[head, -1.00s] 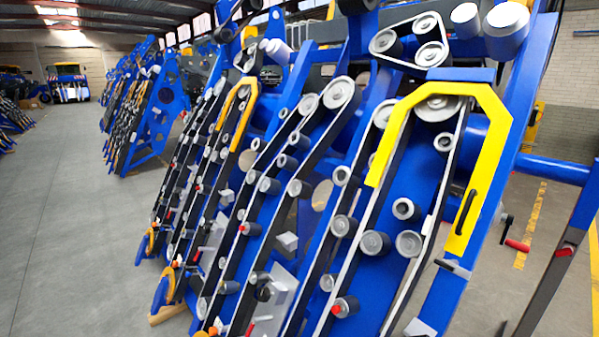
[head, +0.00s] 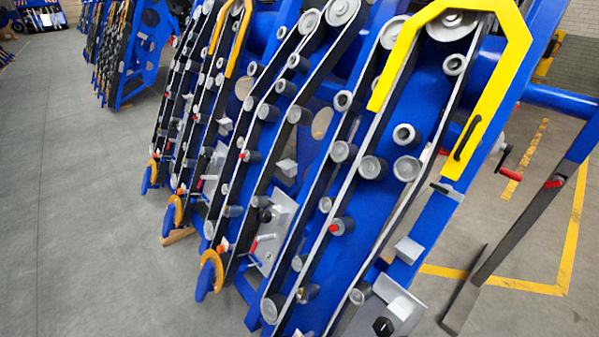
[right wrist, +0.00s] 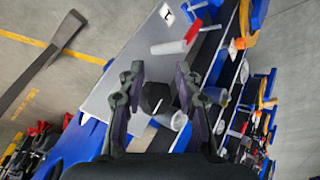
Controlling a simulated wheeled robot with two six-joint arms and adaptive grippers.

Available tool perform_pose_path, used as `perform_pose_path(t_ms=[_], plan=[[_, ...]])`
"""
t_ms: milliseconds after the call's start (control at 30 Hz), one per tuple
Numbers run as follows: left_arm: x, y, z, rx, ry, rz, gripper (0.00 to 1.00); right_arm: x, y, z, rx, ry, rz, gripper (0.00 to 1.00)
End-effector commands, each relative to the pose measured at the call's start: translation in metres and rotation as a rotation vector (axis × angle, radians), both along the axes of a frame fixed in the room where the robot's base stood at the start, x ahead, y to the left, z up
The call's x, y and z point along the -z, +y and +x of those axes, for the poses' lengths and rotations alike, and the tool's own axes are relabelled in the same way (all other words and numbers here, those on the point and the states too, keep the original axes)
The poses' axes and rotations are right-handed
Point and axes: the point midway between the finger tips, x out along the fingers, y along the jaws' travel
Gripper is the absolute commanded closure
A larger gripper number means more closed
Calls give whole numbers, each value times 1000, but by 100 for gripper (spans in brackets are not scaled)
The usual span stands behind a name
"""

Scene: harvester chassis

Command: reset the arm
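My right gripper (right wrist: 158,82) shows in the right wrist view with its two dark fingers apart. A black hexagonal knob (right wrist: 154,97) appears in the gap between the fingers, with space visible on both sides of it. I cannot tell how far beyond the fingertips it is. The knob is in front of a grey plate (right wrist: 122,85) on the blue chassis. A similar black knob (head: 383,326) is on a grey plate at the bottom of the head view. Neither arm shows in the head view, and my left gripper is in no view.
The blue harvester chassis (head: 375,220) with belts, rollers and a yellow guard (head: 502,95) fills the middle and right. A red-handled crank (head: 511,174) is at its right side, and a red handle (right wrist: 176,46) shows in the right wrist view. Grey floor (head: 95,220) is clear at left.

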Motion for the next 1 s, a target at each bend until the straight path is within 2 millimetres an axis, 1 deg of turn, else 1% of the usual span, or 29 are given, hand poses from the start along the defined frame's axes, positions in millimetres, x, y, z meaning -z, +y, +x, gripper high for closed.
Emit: perform_pose_path(t_ms=[33, 67, 100, 167, 200, 233, 267, 300, 367, 400, 500, 600, 700, 800, 1000], plan=[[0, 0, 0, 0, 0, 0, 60, 23, -2, -4, 3, 16, 0, 66], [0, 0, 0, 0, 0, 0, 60, 37, -4, -6, 5, 21, 0, 66], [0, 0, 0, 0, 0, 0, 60, 57, -6, -12, 7, 30, 1, 66], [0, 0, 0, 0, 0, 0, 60, 91, -9, -22, 12, 44, 1, 66], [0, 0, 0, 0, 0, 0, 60, 116, -12, -33, 15, 57, 1, 66], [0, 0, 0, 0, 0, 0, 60, 136, -14, -43, 17, 67, 1, 66], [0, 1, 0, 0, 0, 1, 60, 156, -16, -55, 20, 78, 2, 66], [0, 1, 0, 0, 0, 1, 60, 181, -18, -73, 24, 89, 4, 66], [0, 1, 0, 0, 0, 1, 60, 213, -21, -102, 29, 108, 5, 66], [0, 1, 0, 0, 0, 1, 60, 231, -22, -122, 32, 119, 6, 66], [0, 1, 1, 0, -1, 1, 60, 261, -23, -168, 38, 141, 9, 66], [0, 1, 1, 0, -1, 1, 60, 276, -24, -200, 40, 153, 11, 66], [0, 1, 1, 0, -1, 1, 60, 282, -24, -217, 43, 158, 12, 66], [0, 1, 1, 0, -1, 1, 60, 284, -24, -221, 43, 160, 12, 66], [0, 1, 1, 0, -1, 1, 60, 283, -24, -222, 43, 161, 12, 66]])
